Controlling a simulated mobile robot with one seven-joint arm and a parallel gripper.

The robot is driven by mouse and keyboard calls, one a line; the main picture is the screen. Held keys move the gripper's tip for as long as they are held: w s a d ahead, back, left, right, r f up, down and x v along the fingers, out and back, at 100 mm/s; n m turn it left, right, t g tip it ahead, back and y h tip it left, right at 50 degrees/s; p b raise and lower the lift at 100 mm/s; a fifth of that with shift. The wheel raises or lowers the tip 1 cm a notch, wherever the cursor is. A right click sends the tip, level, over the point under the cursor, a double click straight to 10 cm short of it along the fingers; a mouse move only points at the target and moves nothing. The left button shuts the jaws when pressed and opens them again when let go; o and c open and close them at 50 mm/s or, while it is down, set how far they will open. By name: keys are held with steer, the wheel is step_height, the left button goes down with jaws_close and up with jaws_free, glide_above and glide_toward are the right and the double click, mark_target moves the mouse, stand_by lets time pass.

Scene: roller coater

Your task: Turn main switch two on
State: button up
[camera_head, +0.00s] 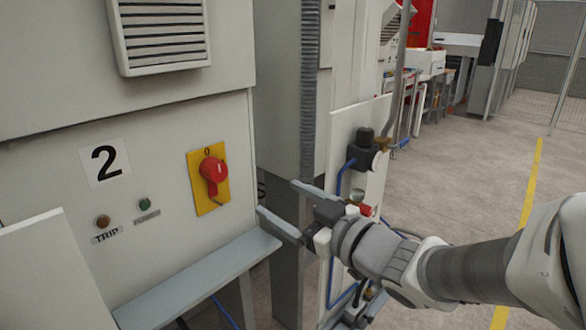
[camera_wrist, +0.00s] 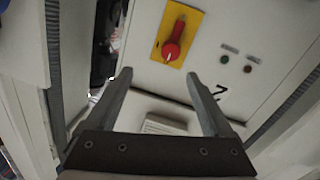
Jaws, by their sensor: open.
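Main switch two is a red rotary knob (camera_head: 213,173) on a yellow plate (camera_head: 197,196), on a pale cabinet front to the right of a "2" label (camera_head: 105,162). Its handle points down, away from the "0" mark at the plate's top. My gripper (camera_head: 277,205) is open and empty, to the right of the switch and a little lower, apart from it. In the wrist view the red knob (camera_wrist: 174,42) lies beyond the spread fingers (camera_wrist: 158,85), near the top middle. Nothing hides the knob in either view.
A brown button (camera_head: 103,221) marked TRIP and a green button (camera_head: 145,204) sit left of the switch. A grey ledge (camera_head: 200,283) juts out below. Open floor lies at right.

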mark_target(221, 175)
steer(key=shift+n+g+y, duration=0.4)
steer(key=shift+y, duration=0.3)
steer(key=x, duration=1.2)
steer(key=s+b+x, duration=0.1)
steer(key=x, duration=0.5)
steer(key=shift+a+f, duration=0.25)
steer(key=shift+a, duration=0.1)
jaws_close()
